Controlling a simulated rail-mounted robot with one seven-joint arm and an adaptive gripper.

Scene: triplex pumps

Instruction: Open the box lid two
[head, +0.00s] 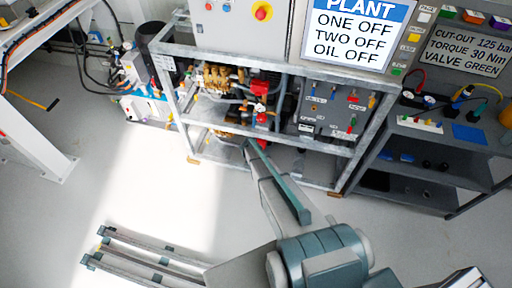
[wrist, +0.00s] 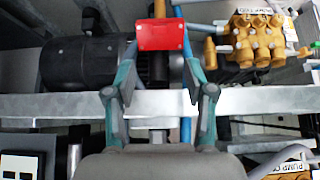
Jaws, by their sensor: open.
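A red box (wrist: 162,35) with a flat face shows in the wrist view, just beyond my gripper and between its two fingers (wrist: 159,64). The fingers are apart, and I see nothing held between them. Whether they touch the box I cannot tell. In the head view, two red parts show in the frame, an upper one (head: 260,87) and a lower one (head: 262,118). Which of them is box lid two I cannot tell. My gripper (head: 250,145) is small there, at the frame's lower middle, partly hidden by my arm.
A grey metal frame (head: 178,98) surrounds the pumps; its rail (wrist: 250,103) crosses the wrist view behind my fingers. A brass pump (wrist: 258,40) and a dark motor (wrist: 80,62) flank the red box. A shelf (head: 440,135) stands at right.

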